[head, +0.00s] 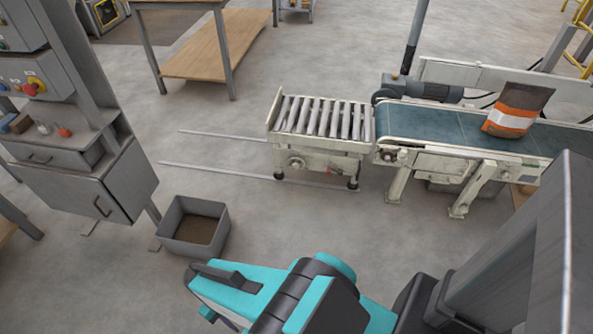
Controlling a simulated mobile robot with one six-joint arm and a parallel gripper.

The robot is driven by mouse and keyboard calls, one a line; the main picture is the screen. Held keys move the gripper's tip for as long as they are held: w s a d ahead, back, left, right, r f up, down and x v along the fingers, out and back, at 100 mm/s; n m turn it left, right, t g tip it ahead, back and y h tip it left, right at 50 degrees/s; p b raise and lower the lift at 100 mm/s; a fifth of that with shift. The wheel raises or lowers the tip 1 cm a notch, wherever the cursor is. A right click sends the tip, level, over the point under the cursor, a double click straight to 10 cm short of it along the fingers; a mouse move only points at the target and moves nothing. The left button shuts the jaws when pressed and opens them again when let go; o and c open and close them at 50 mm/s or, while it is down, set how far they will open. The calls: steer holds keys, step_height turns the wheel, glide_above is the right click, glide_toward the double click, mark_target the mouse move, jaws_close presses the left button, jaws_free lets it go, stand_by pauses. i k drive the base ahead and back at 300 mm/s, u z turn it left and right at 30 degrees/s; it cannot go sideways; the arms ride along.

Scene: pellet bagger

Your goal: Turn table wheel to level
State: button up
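The roller table (322,125) is a low, pale frame with grey rollers, standing at the left end of the belt conveyor. A small round wheel or knob (296,162) is on its front side. It is too small to tell how it is turned. A small red mark (329,171) shows to the right of the wheel. The roller bed looks roughly in line with the belt, but I cannot tell whether it is exactly level. My turquoise and black arm fills the bottom middle, well short of the table. I cannot make out my gripper in this view.
The belt conveyor (420,125) carries a brown, white and orange bag (518,110). Thin floor rails (220,169) run left from the roller table. A grey bin (193,226) stands before a grey cabinet (85,185). A wooden bench (215,50) stands behind. Floor before the table is clear.

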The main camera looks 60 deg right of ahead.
mark_target(295, 165)
steer(key=i, duration=0.85)
steer(key=u, duration=0.05)
